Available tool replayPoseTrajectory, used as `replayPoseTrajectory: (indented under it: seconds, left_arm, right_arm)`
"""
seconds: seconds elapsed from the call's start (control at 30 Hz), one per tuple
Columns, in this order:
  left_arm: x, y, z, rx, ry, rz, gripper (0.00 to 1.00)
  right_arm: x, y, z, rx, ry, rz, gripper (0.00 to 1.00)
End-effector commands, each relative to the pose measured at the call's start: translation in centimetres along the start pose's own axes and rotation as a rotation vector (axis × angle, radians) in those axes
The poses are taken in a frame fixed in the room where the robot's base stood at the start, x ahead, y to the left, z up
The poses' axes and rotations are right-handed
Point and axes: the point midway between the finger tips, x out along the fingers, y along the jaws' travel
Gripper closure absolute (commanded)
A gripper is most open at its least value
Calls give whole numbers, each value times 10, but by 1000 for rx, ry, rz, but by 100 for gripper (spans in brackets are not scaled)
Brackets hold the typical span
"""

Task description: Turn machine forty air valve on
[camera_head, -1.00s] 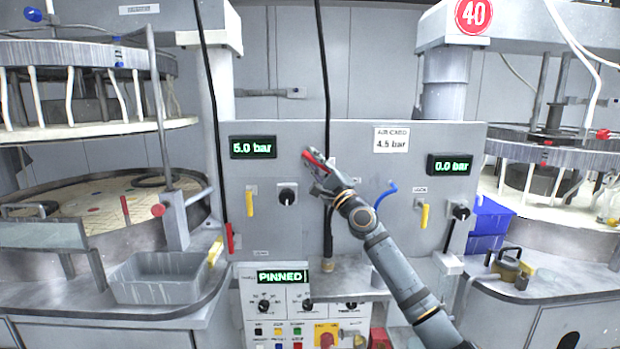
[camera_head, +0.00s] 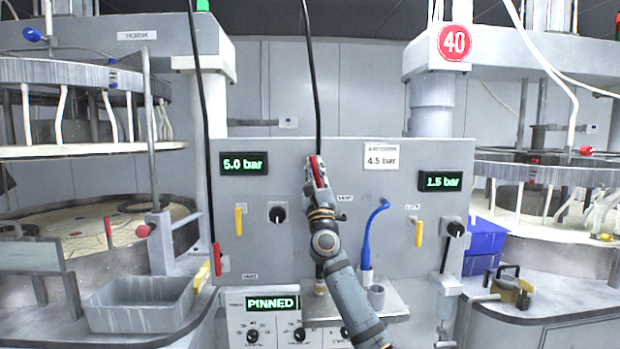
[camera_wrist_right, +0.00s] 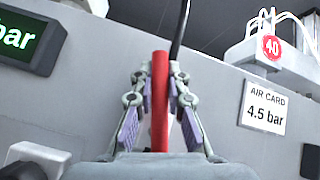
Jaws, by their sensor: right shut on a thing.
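The valve's red handle (camera_head: 317,168) is on the upper middle of the grey panel (camera_head: 285,215), close to upright. My right gripper (camera_head: 318,180) is shut on it. In the right wrist view the red handle (camera_wrist_right: 160,100) stands nearly vertical between the two fingers (camera_wrist_right: 158,105). The valve body is hidden behind my gripper. The red sign 40 (camera_head: 454,42) is on the machine at the right. The right pressure display (camera_head: 445,181) reads 1.5 bar and the left display (camera_head: 243,163) reads 5.0 bar. An air card (camera_head: 382,156) reads 4.5 bar. My left gripper is not in view.
A blue hose piece (camera_head: 368,240) rises beside my right arm. Yellow levers (camera_head: 238,221) (camera_head: 419,232) and black knobs (camera_head: 277,214) (camera_head: 455,228) are on the panel. A black hose (camera_head: 312,80) hangs above my gripper. A grey tub (camera_head: 140,304) stands at left.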

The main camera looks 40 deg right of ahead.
Motion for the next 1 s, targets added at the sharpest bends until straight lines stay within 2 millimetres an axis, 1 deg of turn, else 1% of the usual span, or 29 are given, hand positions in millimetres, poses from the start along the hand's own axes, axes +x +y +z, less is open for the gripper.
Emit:
replayPoseTrajectory:
  seconds: [0.03, 0.1, 0.4, 1.0]
  left_arm:
    - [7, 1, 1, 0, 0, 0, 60]
    - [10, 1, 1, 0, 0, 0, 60]
    - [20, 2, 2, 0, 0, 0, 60]
    - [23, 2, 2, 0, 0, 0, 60]
  right_arm:
    - [-3, 1, -4, 27, 10, -22, 100]
    - [-3, -2, -5, 59, 20, -54, 100]
    - [-2, -9, -6, 155, 49, -152, 100]
    - [-1, -12, -7, 187, 59, -185, 100]
